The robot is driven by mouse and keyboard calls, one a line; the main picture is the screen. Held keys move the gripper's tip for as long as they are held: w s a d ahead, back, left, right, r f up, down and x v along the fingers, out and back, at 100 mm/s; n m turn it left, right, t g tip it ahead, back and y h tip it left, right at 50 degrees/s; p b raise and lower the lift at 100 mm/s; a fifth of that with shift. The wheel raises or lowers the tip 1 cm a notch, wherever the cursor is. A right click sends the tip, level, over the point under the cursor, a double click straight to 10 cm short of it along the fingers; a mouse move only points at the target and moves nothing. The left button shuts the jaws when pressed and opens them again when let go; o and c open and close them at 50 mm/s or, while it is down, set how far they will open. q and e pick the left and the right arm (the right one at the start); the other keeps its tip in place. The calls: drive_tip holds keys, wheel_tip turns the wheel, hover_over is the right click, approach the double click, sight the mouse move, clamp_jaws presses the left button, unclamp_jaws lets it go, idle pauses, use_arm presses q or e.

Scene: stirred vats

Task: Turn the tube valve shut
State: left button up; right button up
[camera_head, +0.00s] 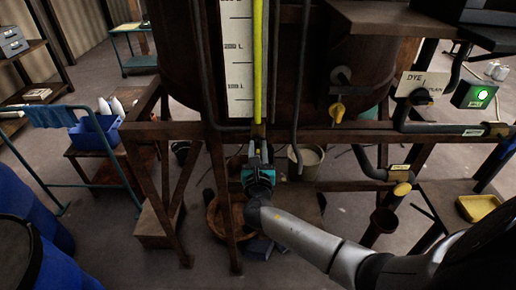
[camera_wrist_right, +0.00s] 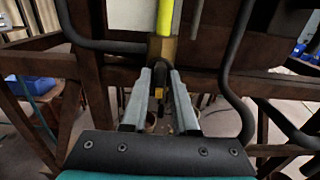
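The tube valve shows in the right wrist view as a brass block (camera_wrist_right: 162,48) at the foot of the yellow sight tube (camera_wrist_right: 165,15), with a dark, yellow-marked handle (camera_wrist_right: 158,92) hanging below it. In the head view the brass block (camera_head: 258,131) sits at the frame's crossbeam. My right gripper (camera_head: 257,147) is just below it, pointing up at it. In the wrist view its two grey fingers (camera_wrist_right: 164,72) are apart, one on each side of the handle. I cannot tell whether they touch it. My left gripper is not in view.
A level scale (camera_head: 237,60) stands beside the yellow tube, with dark hoses on both sides. The rusty crossbeam (camera_head: 330,135) runs across the front. A yellow-handled valve (camera_head: 337,111) and a dye drain plate (camera_head: 421,85) are to the right. A bucket (camera_head: 305,160) stands below.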

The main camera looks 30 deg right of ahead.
clamp_jaws()
drive_tip(key=shift+m, duration=0.3)
drive_tip(key=m+b, duration=0.2)
drive_tip(key=m, duration=0.1)
drive_tip(key=shift+f, duration=0.15)
drive_tip(key=m+b, duration=0.3)
drive_tip(key=m, duration=0.1)
drive_tip(key=shift+s+d, duration=0.1)
drive_tip(key=m+b, duration=0.3)
drive_tip(key=m, duration=0.2)
drive_tip(key=shift+f+m, duration=0.15)
drive_tip(key=shift+m, duration=0.25)
drive_tip(key=m+b, duration=0.2)
drive_tip(key=m, duration=0.2)
drive_tip(key=shift+b, duration=0.35)
drive_tip(key=shift+m, duration=0.4)
